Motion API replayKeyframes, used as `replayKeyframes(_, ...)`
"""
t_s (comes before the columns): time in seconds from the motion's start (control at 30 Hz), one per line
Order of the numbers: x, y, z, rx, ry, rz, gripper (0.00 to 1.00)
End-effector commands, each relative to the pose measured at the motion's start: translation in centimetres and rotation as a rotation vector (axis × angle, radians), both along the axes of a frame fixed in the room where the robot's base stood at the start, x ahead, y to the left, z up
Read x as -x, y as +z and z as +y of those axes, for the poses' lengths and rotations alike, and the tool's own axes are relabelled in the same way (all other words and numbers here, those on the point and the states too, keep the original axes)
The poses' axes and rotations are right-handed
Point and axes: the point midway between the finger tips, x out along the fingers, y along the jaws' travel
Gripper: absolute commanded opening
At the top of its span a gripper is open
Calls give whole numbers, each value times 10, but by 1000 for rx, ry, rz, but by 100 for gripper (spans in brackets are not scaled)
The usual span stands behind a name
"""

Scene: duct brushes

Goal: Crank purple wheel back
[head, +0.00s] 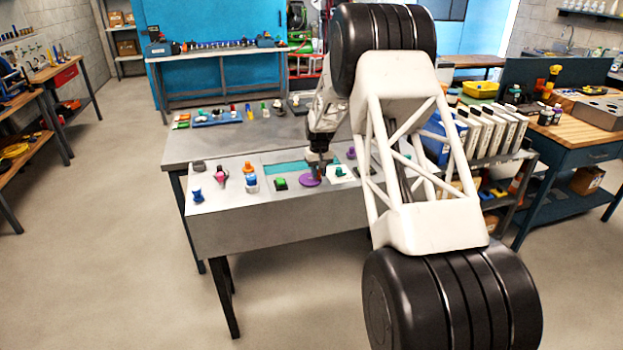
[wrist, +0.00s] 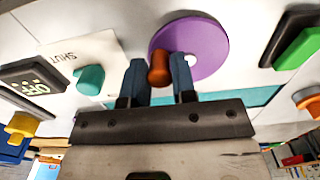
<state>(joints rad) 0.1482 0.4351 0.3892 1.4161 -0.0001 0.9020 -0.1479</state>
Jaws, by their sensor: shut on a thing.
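The purple wheel (head: 309,182) is a flat disc on the grey panel, near its middle. In the wrist view the purple wheel (wrist: 212,46) lies just beyond my fingers, with a pale hub spot. Its brown-orange crank knob (wrist: 159,64) stands at the rim, on the left in that view. My gripper (wrist: 159,76) has one dark finger on each side of the knob and is shut on it. In the head view my gripper (head: 319,168) comes down over the wheel, and the knob cannot be made out there.
A green button (head: 281,183) sits left of the wheel. A white plate with a teal knob (head: 340,172) sits close on its right; the wrist view shows that teal knob (wrist: 90,80) too. Blue (head: 197,195), pink and orange controls stand at the panel's left.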

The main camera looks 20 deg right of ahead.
Motion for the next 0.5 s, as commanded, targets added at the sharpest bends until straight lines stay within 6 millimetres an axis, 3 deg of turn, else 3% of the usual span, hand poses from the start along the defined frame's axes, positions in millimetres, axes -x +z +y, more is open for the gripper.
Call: replayKeyframes(0.5, 4, 3, 5, 0, 1, -5, 12)
